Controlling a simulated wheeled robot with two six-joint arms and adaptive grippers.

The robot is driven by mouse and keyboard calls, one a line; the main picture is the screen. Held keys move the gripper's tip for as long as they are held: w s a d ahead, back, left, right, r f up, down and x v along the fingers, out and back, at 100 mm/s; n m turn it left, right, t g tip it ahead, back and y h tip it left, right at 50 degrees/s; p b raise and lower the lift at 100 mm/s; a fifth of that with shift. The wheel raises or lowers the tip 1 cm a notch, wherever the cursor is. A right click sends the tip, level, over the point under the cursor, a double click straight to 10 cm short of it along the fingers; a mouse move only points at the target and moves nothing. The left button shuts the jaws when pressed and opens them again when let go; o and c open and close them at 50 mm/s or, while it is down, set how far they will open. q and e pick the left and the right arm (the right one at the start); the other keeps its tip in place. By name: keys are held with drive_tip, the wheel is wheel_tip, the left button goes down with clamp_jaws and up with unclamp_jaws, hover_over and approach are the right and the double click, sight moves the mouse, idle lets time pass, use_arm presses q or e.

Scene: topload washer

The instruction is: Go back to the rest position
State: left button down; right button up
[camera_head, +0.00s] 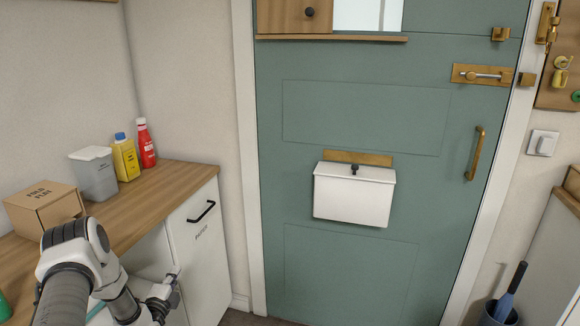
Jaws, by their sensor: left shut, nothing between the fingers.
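My left arm comes in at the lower left in the head view. My left gripper (171,288) is shut and empty, held low in front of the white cabinet under the wooden counter. The white cabinet door (199,250) with its black handle is beside it and looks closed. I cannot tell how far the gripper is from the cabinet. My right gripper is not in view.
The wooden counter (180,182) holds a cardboard box (45,207), a grey bin (95,176), a yellow bottle (125,160) and a red bottle (147,146). A green door (355,265) with a white box (353,195) stands ahead. An umbrella holder (497,314) is at the lower right.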

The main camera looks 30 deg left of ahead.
use_arm(q)
drive_tip(key=w+d+r+m+h+p, duration=0.35)
drive_tip(key=w+d, duration=0.35)
drive_tip(key=d, duration=0.5)
drive_tip(key=s+d+f+n+g+h+p, duration=0.1)
drive_tip(key=s+d+f+g+h+p, duration=0.15)
drive_tip(key=d, duration=0.85)
drive_tip(key=s+d+f+n+g+h+p, duration=0.1)
drive_tip(key=s+d+f+g+h, duration=0.15)
drive_tip(key=d, duration=0.75)
drive_tip(key=s+d+f+n+g+p, duration=0.1)
drive_tip(key=s+d+f+n+g, duration=0.1)
drive_tip(key=s+d+g, duration=0.3)
drive_tip(key=s+d+f+n, duration=0.1)
drive_tip(key=s+d+n, duration=0.15)
drive_tip(key=s, duration=0.45)
drive_tip(key=s+n+g, duration=0.6)
drive_tip(key=s+n, duration=0.4)
drive_tip(key=s, duration=0.5)
drive_tip(key=shift+s+d+f, duration=0.2)
drive_tip(key=shift+s, duration=0.05)
